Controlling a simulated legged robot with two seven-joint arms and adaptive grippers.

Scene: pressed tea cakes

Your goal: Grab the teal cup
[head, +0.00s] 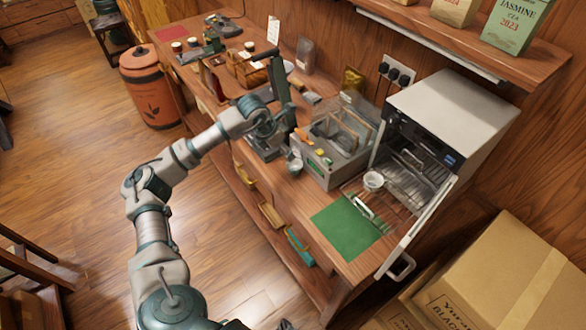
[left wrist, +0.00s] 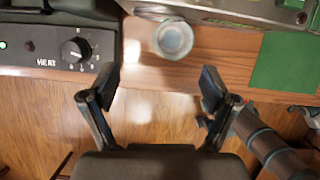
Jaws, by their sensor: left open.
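A small round cup (head: 295,165), greyish teal, stands near the front edge of the workbench, between the black machine and the grey-green box machine. In the left wrist view the cup (left wrist: 173,40) looks pale and round, seen from above. My left gripper (left wrist: 160,82) is open and empty. In that view the cup lies ahead of its fingertips, roughly between their lines and apart from both. In the head view the left gripper (head: 272,138) is over the black machine area beside the cup, and its fingers are hard to make out. My right gripper does not show clearly.
A black machine with a heat dial (left wrist: 75,48) is left of the cup in the left wrist view. The grey-green machine (head: 335,150) stands right of it. A green mat (head: 346,230), a white cup (head: 373,180) and an open oven (head: 440,125) are farther right.

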